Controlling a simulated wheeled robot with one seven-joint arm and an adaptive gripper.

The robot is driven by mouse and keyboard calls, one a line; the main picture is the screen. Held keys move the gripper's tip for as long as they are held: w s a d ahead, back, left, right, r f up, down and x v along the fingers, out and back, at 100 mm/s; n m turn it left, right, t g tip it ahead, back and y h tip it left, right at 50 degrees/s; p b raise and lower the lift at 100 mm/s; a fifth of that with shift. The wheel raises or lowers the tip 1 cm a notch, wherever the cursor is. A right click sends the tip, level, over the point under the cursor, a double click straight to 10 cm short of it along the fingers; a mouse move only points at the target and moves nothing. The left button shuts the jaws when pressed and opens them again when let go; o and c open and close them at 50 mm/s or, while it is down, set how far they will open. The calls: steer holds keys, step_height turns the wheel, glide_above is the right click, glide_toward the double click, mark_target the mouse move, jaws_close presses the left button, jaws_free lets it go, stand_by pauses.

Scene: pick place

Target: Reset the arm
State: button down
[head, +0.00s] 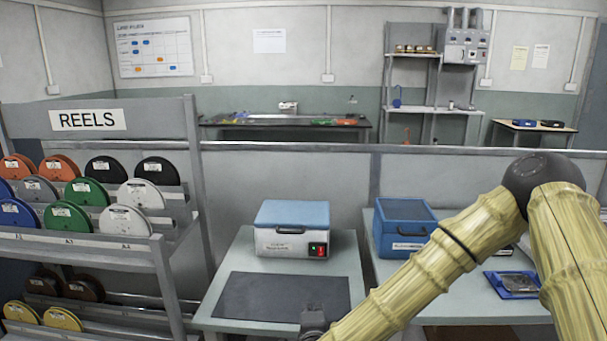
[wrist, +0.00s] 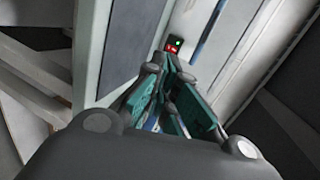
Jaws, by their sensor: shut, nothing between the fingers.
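My arm reaches in from the right of the head view, bent at a dark elbow joint, with its end low in front of the near table. In the head view only a grey part of the wrist end shows at the bottom edge; the fingers are out of frame. In the wrist view my gripper (wrist: 172,75) has its teal fingers together and holds nothing. Beyond the fingertips is the red switch with a green light on the white and blue box (head: 292,229). The fingers appear apart from the box.
A table (head: 232,256) with a dark mat (head: 282,297) stands in front. A blue crate (head: 404,228) and a blue tray (head: 516,284) are on the right table, behind my arm. A shelf of reels (head: 100,240) stands at left. A low partition wall is behind.

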steer(key=s+d+f+n+g+y+p, duration=0.1)
steer(key=s+d+f+n+g, duration=0.3)
steer(key=s+f, duration=0.55)
steer(key=s+d+f+n+g+y+p, duration=0.1)
steer(key=s+d+f+n+g, duration=0.15)
steer(key=s+f+n, duration=0.65)
steer(key=s+d+f+n+g+h+p, duration=0.1)
steer(key=s+d+f+n+g, duration=0.1)
steer(key=s+d+f+g, duration=0.2)
steer(key=s+d+f+n+g+h+p, duration=0.1)
steer(key=s+d+f+g, duration=0.3)
steer(key=s+d, duration=0.6)
steer(key=s+f, duration=0.2)
steer(key=s, duration=0.4)
steer(key=shift+s+n, duration=0.15)
steer(key=shift+n, duration=0.25)
